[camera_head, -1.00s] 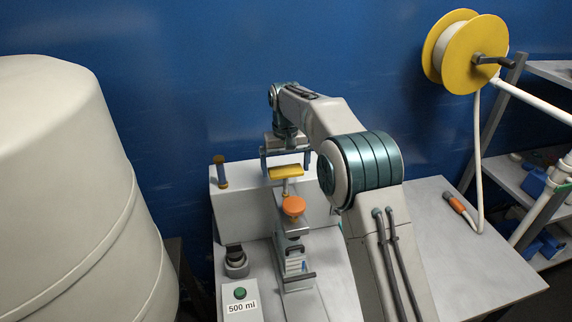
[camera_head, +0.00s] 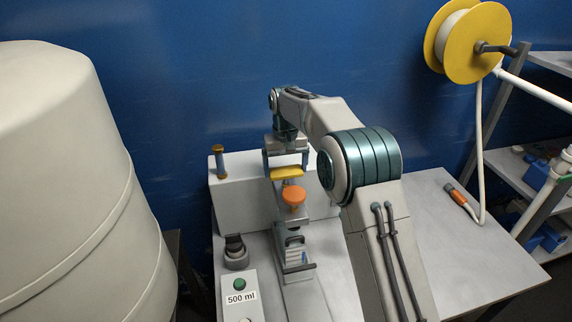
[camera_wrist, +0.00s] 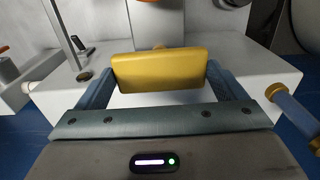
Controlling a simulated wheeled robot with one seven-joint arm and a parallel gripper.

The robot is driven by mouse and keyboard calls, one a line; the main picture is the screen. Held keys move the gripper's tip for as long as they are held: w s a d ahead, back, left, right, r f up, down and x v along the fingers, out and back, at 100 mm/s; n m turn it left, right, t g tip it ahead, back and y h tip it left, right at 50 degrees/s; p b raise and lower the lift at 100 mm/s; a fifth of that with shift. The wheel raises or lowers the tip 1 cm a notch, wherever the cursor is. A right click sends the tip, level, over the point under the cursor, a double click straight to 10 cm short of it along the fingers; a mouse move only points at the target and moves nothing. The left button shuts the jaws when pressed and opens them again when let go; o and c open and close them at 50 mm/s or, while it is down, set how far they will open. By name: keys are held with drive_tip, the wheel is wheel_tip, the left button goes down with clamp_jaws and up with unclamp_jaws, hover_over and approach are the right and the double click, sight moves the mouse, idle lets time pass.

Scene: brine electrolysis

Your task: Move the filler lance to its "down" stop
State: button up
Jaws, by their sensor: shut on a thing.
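The filler lance shows a wide yellow crossbar (camera_head: 287,173), also in the wrist view (camera_wrist: 160,70). My gripper (camera_head: 286,160) is shut on this bar, with one finger at each end; it also shows in the wrist view (camera_wrist: 158,84). In the head view the bar sits just above and behind an orange knob (camera_head: 293,194). Little of the stem below the bar shows. The lance's lower end and any stop marking are hidden or too small to tell.
A green button (camera_head: 239,285) is above a "500 ml" label. A blue post with yellow ends (camera_head: 220,162) stands on the white housing (camera_head: 235,190). A large pale tank (camera_head: 60,180) fills the left. A yellow reel (camera_head: 467,42) is at right. The right tabletop (camera_head: 415,225) is mostly clear.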

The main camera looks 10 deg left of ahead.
drive_tip(key=o, duration=1.1)
drive_tip(key=shift+f, duration=0.25)
wheel_tip(320, 180, up, 14)
drive_tip(key=shift+f, duration=0.15)
drive_tip(key=shift+w, duration=0.1)
drive_tip(key=s+d+r+m+t, duration=0.1)
drive_tip(key=s+d+r, duration=0.4)
drive_tip(key=d, duration=0.4)
drive_tip(key=s+d+r+m+t, duration=0.1)
drive_tip(key=s+d+r, duration=0.1)
drive_tip(key=s+d, duration=0.55)
drive_tip(key=s+d+f+m+t, duration=0.1)
drive_tip(key=s+d+f, duration=0.4)
drive_tip(key=s, duration=0.5)
drive_tip(key=s+d+f+m, duration=0.2)
drive_tip(key=s+d+f, duration=0.3)
drive_tip(key=s+d, duration=0.4)
drive_tip(key=shift+s+d+f+t, duration=0.2)
drive_tip(key=shift+s+f+t, duration=0.2)
drive_tip(key=shift+s, duration=0.85)
